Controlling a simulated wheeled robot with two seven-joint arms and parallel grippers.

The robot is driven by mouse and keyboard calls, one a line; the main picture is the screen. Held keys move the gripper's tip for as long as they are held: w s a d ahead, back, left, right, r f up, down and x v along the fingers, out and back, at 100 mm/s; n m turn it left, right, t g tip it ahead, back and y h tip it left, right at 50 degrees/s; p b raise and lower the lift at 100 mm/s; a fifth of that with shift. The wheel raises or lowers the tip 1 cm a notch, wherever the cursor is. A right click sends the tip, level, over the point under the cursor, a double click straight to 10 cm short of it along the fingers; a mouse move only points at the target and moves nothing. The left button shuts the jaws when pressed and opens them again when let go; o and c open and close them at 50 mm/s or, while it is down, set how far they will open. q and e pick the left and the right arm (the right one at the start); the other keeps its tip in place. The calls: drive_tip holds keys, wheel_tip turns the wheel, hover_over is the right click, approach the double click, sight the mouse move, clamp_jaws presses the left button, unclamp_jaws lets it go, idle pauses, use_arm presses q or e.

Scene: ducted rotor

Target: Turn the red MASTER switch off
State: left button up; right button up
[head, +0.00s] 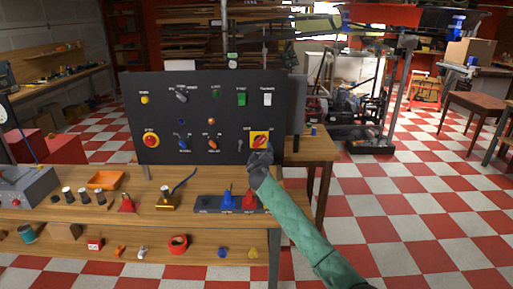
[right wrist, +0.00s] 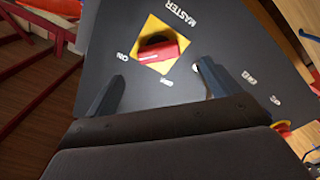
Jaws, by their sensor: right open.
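The red MASTER switch (head: 260,142) is a red rotary handle on a yellow square plate at the lower right of the black control panel (head: 190,122). In the right wrist view the red handle (right wrist: 160,51) shows near the top, below the word MASTER, with small labels around the plate. My right gripper (head: 260,155) is just below the switch in the head view. In the right wrist view its two fingers (right wrist: 158,85) are apart, with nothing between them, and the handle lies beyond the fingertips. My left gripper is not in view.
The panel also carries a red round button (head: 151,141) on yellow, a green switch (head: 241,99) and several toggles. The wooden bench (head: 140,215) below holds a blue-and-red lever unit (head: 228,203), an orange tray (head: 103,180) and small parts. Checkered floor is open at right.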

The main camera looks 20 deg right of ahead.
sight(259, 143)
drive_tip(key=p+x, duration=0.1)
drive_tip(key=x, duration=0.1)
drive_tip(key=p+x, duration=0.1)
drive_tip(key=x, duration=0.2)
drive_tip(key=shift+w+r, duration=0.25)
drive_tip(key=shift+x, duration=0.85)
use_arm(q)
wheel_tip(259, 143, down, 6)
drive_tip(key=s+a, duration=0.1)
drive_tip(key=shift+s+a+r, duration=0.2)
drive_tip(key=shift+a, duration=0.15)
use_arm(e)
drive_tip(key=shift+w+f, duration=0.1)
drive_tip(key=shift+w, duration=0.05)
drive_tip(key=c, duration=1)
